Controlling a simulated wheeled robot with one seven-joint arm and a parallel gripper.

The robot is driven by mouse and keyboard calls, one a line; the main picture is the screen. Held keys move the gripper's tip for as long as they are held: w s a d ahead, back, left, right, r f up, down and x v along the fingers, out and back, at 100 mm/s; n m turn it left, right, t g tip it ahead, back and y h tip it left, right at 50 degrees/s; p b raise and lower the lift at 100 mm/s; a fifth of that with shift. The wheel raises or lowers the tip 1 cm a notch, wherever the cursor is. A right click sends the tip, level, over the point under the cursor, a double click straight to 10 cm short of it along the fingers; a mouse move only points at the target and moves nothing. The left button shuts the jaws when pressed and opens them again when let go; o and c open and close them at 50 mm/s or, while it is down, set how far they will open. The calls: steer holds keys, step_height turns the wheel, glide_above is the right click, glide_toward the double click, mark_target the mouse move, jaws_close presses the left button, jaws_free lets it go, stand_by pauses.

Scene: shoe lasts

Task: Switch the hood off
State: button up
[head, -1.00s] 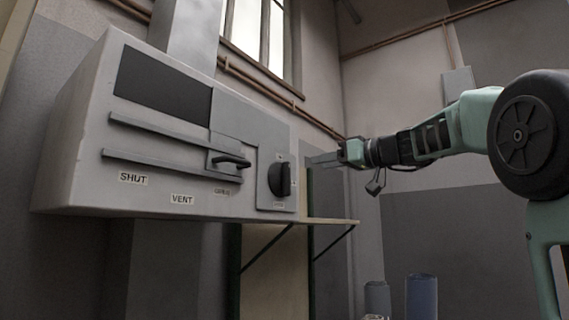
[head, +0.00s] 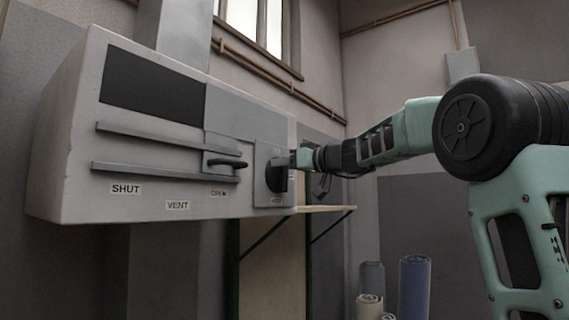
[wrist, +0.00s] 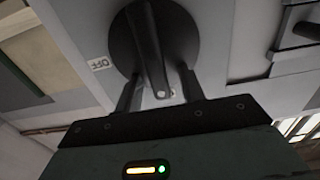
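The hood (head: 70,165) is a big pale grey box on the left in the head view. Its dark round knob (head: 278,174) sits on a grey plate at the right end of its front. In the wrist view the knob (wrist: 185,30) has a raised bar handle, and an OFF label (wrist: 99,64) is at its left. My gripper (wrist: 160,85) is open, with one finger on each side of the bar's near end and visible gaps to it. In the head view my gripper (head: 293,160) is at the knob, and its fingertips are hard to make out.
A dark slider handle (head: 225,163) on rails sits left of the knob, above SHUT, VENT and OPEN labels. A shelf (head: 325,209) juts out below the hood's right end. Several rolls (head: 414,285) stand low at the right.

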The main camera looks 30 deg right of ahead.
jaws_close()
steer(key=shift+d+f+b, duration=0.1)
steer(key=shift+b, duration=0.25)
steer(key=m+b, duration=0.2)
steer(key=b, duration=0.1)
steer(key=shift+w+d+f+m, duration=0.15)
steer(key=shift+d+m, duration=0.1)
steer(key=shift+m, duration=0.15)
steer(key=m+b, duration=0.1)
steer(key=m, duration=0.1)
steer(key=d+m+b, duration=0.1)
steer(key=shift+w+f+m, duration=0.1)
steer(key=shift+f+m, duration=0.05)
steer(key=shift+m, duration=0.25)
steer(key=m+b, duration=0.1)
steer(key=m, duration=0.2)
steer(key=f+m+b, duration=0.1)
steer(key=m, duration=0.3)
steer(key=d+f+m+b, duration=0.1)
steer(key=m, duration=0.3)
steer(key=shift+w, duration=0.25)
steer(key=shift+f+m, duration=0.1)
steer(key=shift+m, duration=0.2)
jaws_free()
